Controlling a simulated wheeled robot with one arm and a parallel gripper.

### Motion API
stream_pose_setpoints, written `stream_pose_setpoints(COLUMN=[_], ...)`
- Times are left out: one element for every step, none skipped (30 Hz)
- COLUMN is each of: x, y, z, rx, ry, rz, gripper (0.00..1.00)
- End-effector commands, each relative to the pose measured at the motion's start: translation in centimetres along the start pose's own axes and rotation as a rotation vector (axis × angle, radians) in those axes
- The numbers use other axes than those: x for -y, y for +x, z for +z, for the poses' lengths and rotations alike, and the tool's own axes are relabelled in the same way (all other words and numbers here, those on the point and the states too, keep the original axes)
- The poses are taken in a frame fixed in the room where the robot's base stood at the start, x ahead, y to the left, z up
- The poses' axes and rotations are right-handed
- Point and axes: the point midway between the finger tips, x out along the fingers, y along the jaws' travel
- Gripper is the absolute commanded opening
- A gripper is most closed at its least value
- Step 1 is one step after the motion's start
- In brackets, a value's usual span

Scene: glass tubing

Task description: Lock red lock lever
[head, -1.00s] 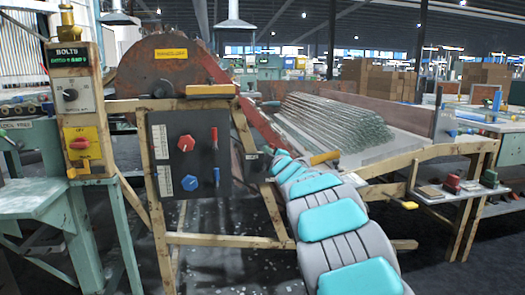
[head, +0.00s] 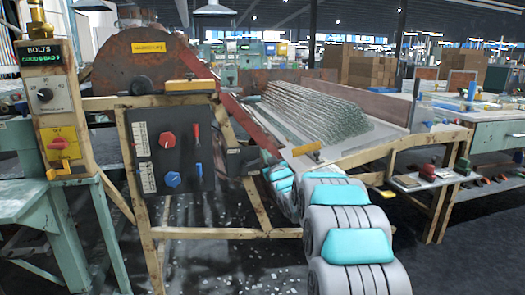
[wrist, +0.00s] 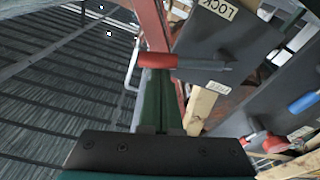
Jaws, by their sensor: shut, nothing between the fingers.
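The red lock lever (wrist: 158,61) shows in the wrist view as a red grip on a grey rod, lying across the picture in front of a dark plate (wrist: 200,45). A LOCK label (wrist: 218,8) is at the plate's top, and a second label, too blurred to read surely, is lower down. My gripper (wrist: 158,78) is shut and empty, its green fingers pointing up at the red grip. The fingertips are right at the grip, partly behind it in the picture; I cannot tell whether they touch. In the head view my arm hides the gripper, and I cannot make out this lever.
A dark control panel (head: 150,156) carries a red knob (head: 167,139), a blue knob (head: 172,180) and two small levers. Wooden frame beams surround it. Stacked glass tubes (head: 315,108) lie on the sloped rack to the right. A red beam (wrist: 154,25) runs close beside the plate.

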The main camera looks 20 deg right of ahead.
Motion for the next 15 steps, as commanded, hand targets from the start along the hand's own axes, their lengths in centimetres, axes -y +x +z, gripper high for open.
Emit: stream_pose_setpoints(x=[0.0,0.0,0.0,0.0,-0.1,-0.1,-0.2,-0.2,-0.2,-0.2,-0.2,-0.2,-0.2,-0.2,-0.2], y=[0.0,0.0,0.0,-0.1,-0.1,-0.1,-0.1,-0.1,-0.1,-0.1,-0.1,-0.2,-0.2,-0.2,-0.2], z=[0.2,0.3,0.4,0.5,0.6,0.8,0.8,0.9,1.0,1.0,1.1,1.1,1.2,1.2,1.2], rx=[0.000,-0.001,-0.001,-0.001,-0.001,-0.001,-0.001,-0.001,-0.001,-0.001,-0.001,-0.001,-0.001,-0.001,-0.001], ry=[0.029,0.044,0.064,0.077,0.089,0.104,0.115,0.124,0.133,0.140,0.145,0.151,0.155,0.158,0.161], rz=[0.003,0.005,0.008,0.010,0.012,0.014,0.016,0.018,0.019,0.020,0.021,0.022,0.022,0.022,0.023], gripper=[0.00,0.00,0.00,0.00,0.00,0.00,0.00,0.00,0.00,0.00,0.00,0.00,0.00,0.00,0.00])
